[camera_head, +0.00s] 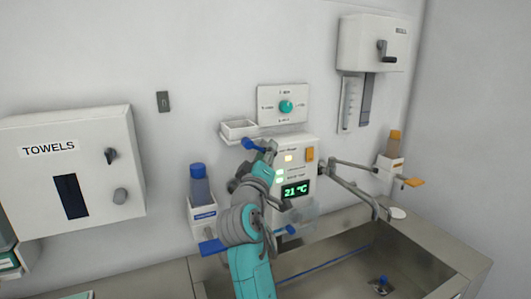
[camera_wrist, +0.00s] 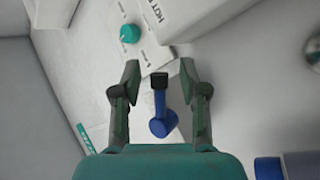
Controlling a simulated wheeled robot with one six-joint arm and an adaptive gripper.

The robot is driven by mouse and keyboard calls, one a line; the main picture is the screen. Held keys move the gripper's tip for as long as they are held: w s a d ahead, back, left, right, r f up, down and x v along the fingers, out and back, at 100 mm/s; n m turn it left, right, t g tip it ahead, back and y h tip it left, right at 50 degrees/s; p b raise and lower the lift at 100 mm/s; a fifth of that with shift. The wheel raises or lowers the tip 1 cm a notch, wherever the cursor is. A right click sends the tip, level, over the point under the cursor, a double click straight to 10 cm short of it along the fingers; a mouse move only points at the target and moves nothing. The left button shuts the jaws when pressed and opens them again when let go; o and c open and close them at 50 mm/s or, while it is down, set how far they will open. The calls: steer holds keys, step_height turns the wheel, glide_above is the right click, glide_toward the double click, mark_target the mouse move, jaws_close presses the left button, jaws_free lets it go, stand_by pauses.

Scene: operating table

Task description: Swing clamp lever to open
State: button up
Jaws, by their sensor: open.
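A blue lever (camera_wrist: 162,124) with a black end shows in the wrist view, between the two fingers of my open gripper (camera_wrist: 160,73). A gap shows on both sides of the lever. I cannot tell how far the fingertips are from it in depth. In the head view the blue lever (camera_head: 252,145) is at the left of the white control unit (camera_head: 296,146), and my gripper (camera_head: 264,160) is right beside it. My gripper and arm hide part of the lever's mount and the unit's left side. No clamp label is legible.
A panel with a teal knob (camera_head: 286,106) is above the unit, beside a small white tray (camera_head: 239,130). A blue-capped bottle (camera_head: 200,183) is at left, a jointed tap (camera_head: 352,176) at right. The steel sink (camera_head: 345,262) is below. A towel box (camera_head: 75,170) hangs far left.

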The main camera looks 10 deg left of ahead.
steer(key=shift+w+r, duration=0.1)
steer(key=shift+w, duration=0.3)
steer(key=shift+c, duration=0.2)
jaws_close()
steer(key=shift+d, duration=0.1)
steer(key=shift+w+d+r+n+t+y, duration=0.15)
steer(key=shift+r+n+t+y, duration=0.25)
steer(key=shift+n, duration=0.5)
steer(key=shift+d+r+n+t+y, duration=0.1)
steer(key=shift+r+n+t+y, duration=0.3)
steer(key=shift+n, duration=0.5)
steer(key=shift+r+n+t+y, duration=0.35)
steer(key=shift+n+y, duration=0.35)
steer(key=shift+n, duration=0.35)
steer(key=shift+r+n+t+y, duration=0.35)
steer(key=shift+n+y, duration=0.35)
steer(key=shift+n, duration=0.35)
